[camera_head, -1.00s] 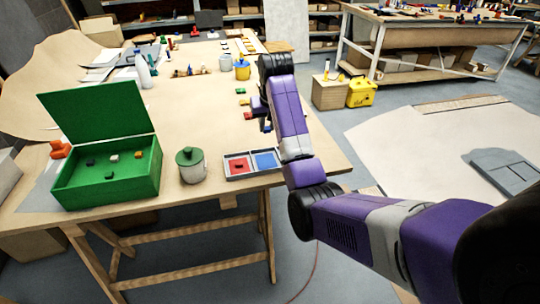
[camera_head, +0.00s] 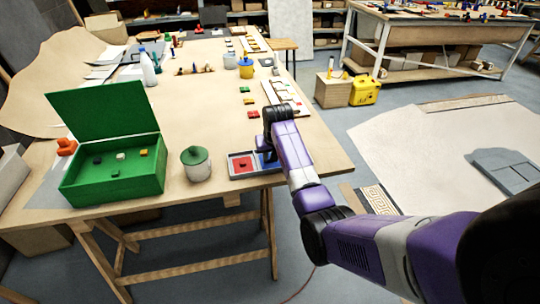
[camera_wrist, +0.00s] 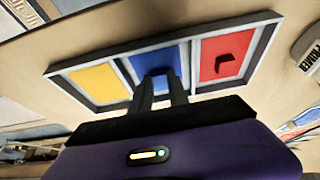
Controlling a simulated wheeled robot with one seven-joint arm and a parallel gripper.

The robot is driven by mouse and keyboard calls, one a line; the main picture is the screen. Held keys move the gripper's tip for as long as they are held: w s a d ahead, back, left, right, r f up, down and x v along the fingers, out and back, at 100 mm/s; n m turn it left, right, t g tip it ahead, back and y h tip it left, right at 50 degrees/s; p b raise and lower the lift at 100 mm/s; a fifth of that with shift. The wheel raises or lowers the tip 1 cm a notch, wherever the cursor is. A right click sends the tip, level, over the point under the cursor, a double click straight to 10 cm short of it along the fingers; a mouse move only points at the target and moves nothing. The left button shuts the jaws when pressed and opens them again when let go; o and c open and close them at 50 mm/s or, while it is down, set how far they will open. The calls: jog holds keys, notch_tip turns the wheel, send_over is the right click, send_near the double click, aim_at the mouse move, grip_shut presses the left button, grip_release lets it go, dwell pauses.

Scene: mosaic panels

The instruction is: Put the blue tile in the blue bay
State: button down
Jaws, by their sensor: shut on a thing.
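The shallow grey bay tray (camera_head: 243,177) sits near the table's front edge. The wrist view shows its yellow bay (camera_wrist: 98,82), its blue bay (camera_wrist: 152,58) in the middle and its red bay (camera_wrist: 210,78). My gripper (camera_head: 267,153) points down over the blue bay, and its two fingers (camera_wrist: 160,84) show against it in the wrist view. It is shut on the blue tile (camera_wrist: 157,72), which shows only as a small darker blue patch at the fingertips. I cannot tell whether the tile touches the bay floor. My arm hides the tray's right part in the head view.
A red tile (camera_wrist: 224,64) lies in the red bay. Several coloured tiles (camera_head: 250,101) lie farther back. The table's middle is clear.

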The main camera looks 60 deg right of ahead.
jog(key=shift+f, duration=0.15)
jog(key=c, duration=1.3)
grip_release()
